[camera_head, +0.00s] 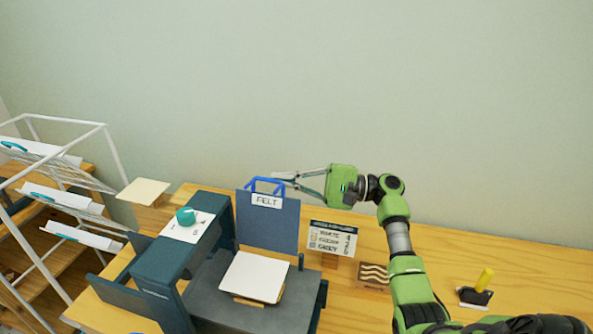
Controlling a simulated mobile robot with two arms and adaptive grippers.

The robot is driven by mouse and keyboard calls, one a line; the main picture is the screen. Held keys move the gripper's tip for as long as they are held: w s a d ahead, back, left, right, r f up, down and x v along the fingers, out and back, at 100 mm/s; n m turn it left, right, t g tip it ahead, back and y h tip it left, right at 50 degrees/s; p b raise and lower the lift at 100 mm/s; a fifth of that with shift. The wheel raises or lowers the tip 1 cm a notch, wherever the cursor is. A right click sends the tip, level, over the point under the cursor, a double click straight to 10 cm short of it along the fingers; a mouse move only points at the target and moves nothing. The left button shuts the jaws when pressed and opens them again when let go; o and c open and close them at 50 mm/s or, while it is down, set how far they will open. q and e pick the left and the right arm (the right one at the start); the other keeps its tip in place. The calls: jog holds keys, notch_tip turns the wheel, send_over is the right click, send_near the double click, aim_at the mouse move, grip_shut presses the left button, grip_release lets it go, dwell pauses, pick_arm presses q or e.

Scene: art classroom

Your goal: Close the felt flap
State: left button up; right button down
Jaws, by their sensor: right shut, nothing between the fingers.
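The felt flap (267,224) is a dark blue panel with a white "FELT" label and a bright blue handle (265,183) on its top edge. It stands upright at the back of a dark grey press bed (215,298). My right gripper (285,180) is shut and empty. It points left, with its fingertips close to the right side of the blue handle. I cannot tell whether they touch it. My left gripper is not in view.
A white square sheet (254,276) lies on the bed. A teal press frame with a round knob (186,216) stands to the left. A small sign (332,239), a wave-pattern block (373,275) and a yellow-handled tool (477,288) are on the wooden table. A white rack (60,190) is far left.

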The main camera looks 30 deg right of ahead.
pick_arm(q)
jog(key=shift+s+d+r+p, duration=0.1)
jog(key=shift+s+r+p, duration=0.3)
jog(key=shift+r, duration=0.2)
pick_arm(e)
jog(key=shift+s+a+r, duration=0.45)
jog(key=shift+s+a, duration=0.2)
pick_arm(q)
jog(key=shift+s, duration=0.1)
pick_arm(e)
jog(key=shift+s+a, duration=0.1)
